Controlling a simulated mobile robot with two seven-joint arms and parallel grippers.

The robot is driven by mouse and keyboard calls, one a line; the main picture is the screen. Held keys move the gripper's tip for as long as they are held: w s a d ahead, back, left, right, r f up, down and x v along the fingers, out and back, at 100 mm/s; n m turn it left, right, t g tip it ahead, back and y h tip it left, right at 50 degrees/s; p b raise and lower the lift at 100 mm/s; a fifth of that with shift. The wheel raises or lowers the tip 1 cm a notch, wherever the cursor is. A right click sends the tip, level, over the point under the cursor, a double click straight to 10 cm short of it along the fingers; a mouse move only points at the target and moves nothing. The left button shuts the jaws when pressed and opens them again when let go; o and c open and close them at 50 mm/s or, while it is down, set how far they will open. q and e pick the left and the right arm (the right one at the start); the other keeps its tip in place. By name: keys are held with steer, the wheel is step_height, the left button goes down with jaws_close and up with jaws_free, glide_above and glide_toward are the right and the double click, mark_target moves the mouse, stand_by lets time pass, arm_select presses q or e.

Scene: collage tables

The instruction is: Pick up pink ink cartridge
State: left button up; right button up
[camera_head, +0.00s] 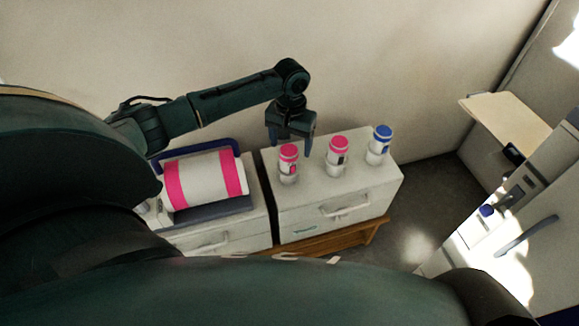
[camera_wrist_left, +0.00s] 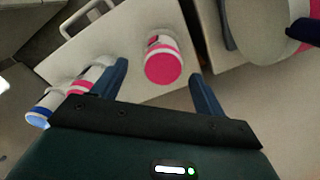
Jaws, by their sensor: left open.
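A pink-capped ink cartridge (camera_head: 289,162) stands upright at the left end of the white cabinet top. A second pink-capped cartridge (camera_head: 337,154) stands to its right, and a blue-capped cartridge (camera_head: 379,145) stands farther right. My left gripper (camera_head: 291,143) is open and empty, just behind and above the leftmost pink cartridge. In the left wrist view, that pink cartridge (camera_wrist_left: 163,65) shows between and beyond the two open fingers of my left gripper (camera_wrist_left: 160,82), apart from them. The other pink cartridge (camera_wrist_left: 82,80) and the blue one (camera_wrist_left: 40,108) are partly hidden at the left. My right gripper is not in view.
A large white roll with pink bands (camera_head: 204,179) lies in a dark blue holder on the left cabinet. The white cabinet (camera_head: 345,190) has drawer handles and stands against the wall. A white machine (camera_head: 500,215) stands at the right, with floor between.

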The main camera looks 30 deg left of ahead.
mark_target(289, 158)
arm_select(q)
steer(key=f+b, duration=0.1)
steer(key=f, duration=0.4)
steer(key=shift+s+a+f+b, duration=0.15)
steer(key=shift+s+f+b, duration=0.05)
steer(key=shift+f+b, duration=0.2)
steer(key=shift+f, duration=0.15)
steer(key=c, duration=1.1)
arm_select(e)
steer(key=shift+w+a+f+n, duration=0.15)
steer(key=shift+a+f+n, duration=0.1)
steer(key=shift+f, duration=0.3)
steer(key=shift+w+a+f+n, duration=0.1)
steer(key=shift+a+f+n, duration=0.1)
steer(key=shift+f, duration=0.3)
